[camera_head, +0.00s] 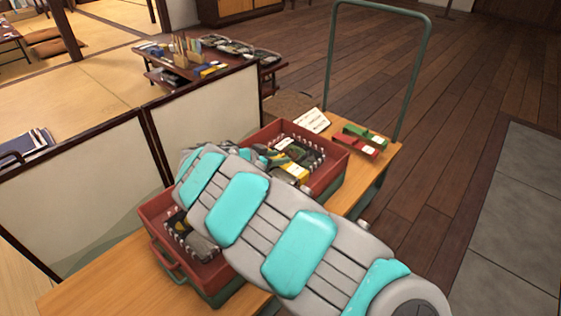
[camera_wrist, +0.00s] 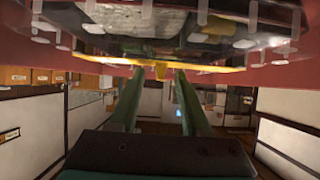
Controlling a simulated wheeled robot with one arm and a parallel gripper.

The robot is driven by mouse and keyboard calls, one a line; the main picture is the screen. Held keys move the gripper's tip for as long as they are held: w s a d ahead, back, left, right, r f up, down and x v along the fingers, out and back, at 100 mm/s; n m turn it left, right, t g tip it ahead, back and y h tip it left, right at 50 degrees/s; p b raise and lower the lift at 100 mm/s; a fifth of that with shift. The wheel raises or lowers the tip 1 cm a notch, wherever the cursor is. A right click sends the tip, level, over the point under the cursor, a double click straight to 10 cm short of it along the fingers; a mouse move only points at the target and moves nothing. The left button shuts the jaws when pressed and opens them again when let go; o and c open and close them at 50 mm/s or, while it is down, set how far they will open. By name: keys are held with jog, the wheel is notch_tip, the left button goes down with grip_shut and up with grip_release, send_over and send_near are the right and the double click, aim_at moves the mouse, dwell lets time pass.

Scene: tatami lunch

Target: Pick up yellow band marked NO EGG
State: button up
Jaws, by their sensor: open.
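A yellow band (camera_head: 291,173) with a white label lies on a bento box in the red tray in the head view; my arm partly covers this part of the tray. The label's words are too small to read. In the wrist view a yellow strip (camera_wrist: 225,69) runs along the underside of the tray contents near the top, with a small yellow piece between my fingertips. My gripper (camera_wrist: 159,74) is open, its two green fingers apart on either side of that piece. I cannot tell whether they touch it.
The red tray (camera_head: 337,170) stands on a wooden cart (camera_head: 90,283) with a green handle (camera_head: 329,70). Green (camera_head: 366,134) and red (camera_head: 352,145) labelled bands and a white card (camera_head: 312,120) lie behind it. Low screens (camera_head: 205,118) stand left; wooden floor is clear right.

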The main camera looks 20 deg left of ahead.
grip_shut()
dwell(0.6)
